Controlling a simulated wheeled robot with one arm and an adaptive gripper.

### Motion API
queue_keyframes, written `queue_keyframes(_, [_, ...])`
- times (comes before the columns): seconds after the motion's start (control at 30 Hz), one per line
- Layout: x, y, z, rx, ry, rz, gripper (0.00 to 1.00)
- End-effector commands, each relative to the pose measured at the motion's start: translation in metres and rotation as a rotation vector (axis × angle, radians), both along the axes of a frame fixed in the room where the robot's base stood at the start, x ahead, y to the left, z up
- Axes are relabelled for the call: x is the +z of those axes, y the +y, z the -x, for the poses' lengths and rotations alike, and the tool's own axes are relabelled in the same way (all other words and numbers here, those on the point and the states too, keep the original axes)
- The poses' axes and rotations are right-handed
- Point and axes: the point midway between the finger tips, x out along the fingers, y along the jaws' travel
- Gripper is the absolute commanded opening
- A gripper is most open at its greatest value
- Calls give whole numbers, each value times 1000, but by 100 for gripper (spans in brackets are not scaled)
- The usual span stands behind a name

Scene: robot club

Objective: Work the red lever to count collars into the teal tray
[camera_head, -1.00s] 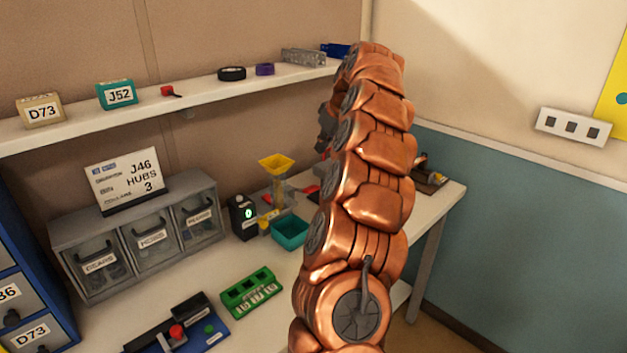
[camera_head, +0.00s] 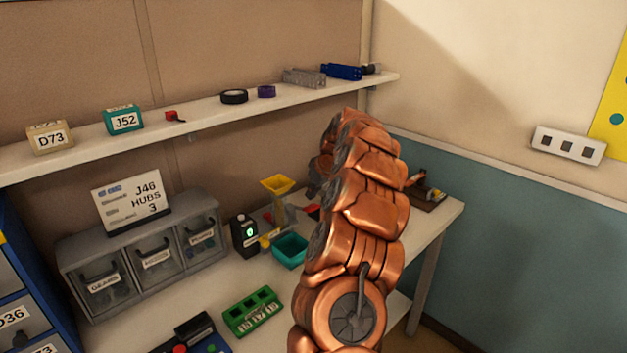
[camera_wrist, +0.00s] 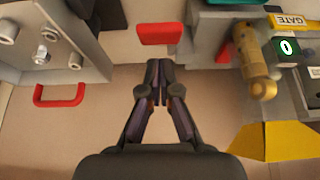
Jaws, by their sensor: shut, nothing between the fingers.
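The teal tray (camera_head: 290,251) stands on the bench beside the dispenser with the yellow funnel (camera_head: 277,185); its edge shows in the wrist view (camera_wrist: 228,2). A black counter box (camera_head: 244,235) left of it reads 0. In the wrist view, my gripper (camera_wrist: 159,66) is shut and empty, its tips just short of a flat red pad (camera_wrist: 160,30), apparently the red lever's. Red also shows beside my arm in the head view (camera_head: 313,211). The brass tube (camera_wrist: 252,65) and a yellow GATE label (camera_wrist: 289,21) are to the right. My arm hides my gripper in the head view.
A grey bolted fixture (camera_wrist: 70,45) with a red loop handle (camera_wrist: 62,97) is left of my gripper. Grey drawers (camera_head: 150,255), a green block (camera_head: 252,311) and a sign (camera_head: 130,198) are at left. A shelf (camera_head: 205,108) runs above.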

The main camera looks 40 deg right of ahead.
Motion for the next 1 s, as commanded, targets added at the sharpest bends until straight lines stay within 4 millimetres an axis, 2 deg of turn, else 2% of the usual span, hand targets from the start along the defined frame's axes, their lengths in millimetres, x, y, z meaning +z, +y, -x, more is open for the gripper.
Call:
queue_keyframes(0.3, [-19,1,6,0,1,-1,0])
queue_keyframes(0.77, [-21,0,6,0,-1,1,0])
queue_keyframes(1.0, [-26,9,1,15,-27,2,0])
